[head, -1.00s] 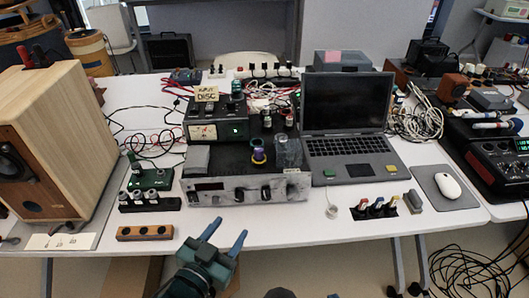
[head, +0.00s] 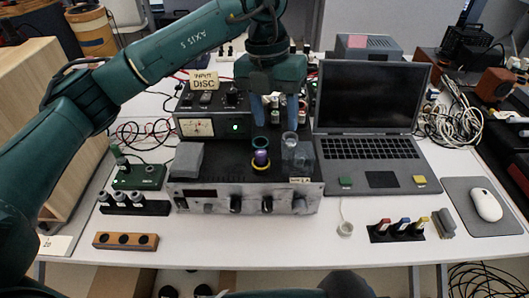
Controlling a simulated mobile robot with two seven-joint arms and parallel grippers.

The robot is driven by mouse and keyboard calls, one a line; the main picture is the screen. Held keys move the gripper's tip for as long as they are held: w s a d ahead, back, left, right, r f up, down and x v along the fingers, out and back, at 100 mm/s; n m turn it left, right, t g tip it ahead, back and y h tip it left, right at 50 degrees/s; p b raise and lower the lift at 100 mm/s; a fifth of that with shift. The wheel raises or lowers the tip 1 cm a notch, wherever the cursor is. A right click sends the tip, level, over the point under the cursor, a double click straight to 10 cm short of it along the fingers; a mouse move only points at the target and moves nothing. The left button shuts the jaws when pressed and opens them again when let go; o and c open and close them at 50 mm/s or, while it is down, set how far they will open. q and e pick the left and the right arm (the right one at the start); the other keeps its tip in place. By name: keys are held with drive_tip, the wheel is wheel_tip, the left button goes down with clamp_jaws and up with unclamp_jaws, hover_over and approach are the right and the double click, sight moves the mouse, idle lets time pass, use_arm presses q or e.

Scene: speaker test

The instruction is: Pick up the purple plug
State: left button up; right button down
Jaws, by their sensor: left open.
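The purple plug (head: 261,157) stands upright on the black top of the silver-fronted amplifier (head: 225,196), near its front edge. It has a dark upper end and a yellow band at its base. My left gripper (head: 273,112) points down just behind and above the plug in the picture. Its two blue fingers are apart, and nothing shows held between them. The plug appears clear of the fingers; the exact height gap cannot be told.
A clear glass (head: 290,146) stands close right of the plug, and a grey block (head: 186,159) lies to the left. The open laptop (head: 370,120) stands right. A meter box (head: 205,119) with a DISC sign stands behind.

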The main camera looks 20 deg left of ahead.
use_arm(q)
drive_tip(key=w+a+r+n+y, duration=0.1)
drive_tip(key=w+a+r+y, duration=0.1)
drive_tip(key=a, duration=0.1)
hover_over(261, 152)
drive_tip(key=shift+t, duration=0.4)
drive_tip(key=f, duration=0.7)
drive_tip(key=shift+w, duration=0.2)
drive_tip(key=shift+s+f+p, duration=0.15)
drive_tip(key=shift+f+p, duration=0.6)
drive_tip(key=shift+f, duration=2.3)
drive_tip(key=shift+c, duration=0.3)
drive_tip(key=c, duration=1)
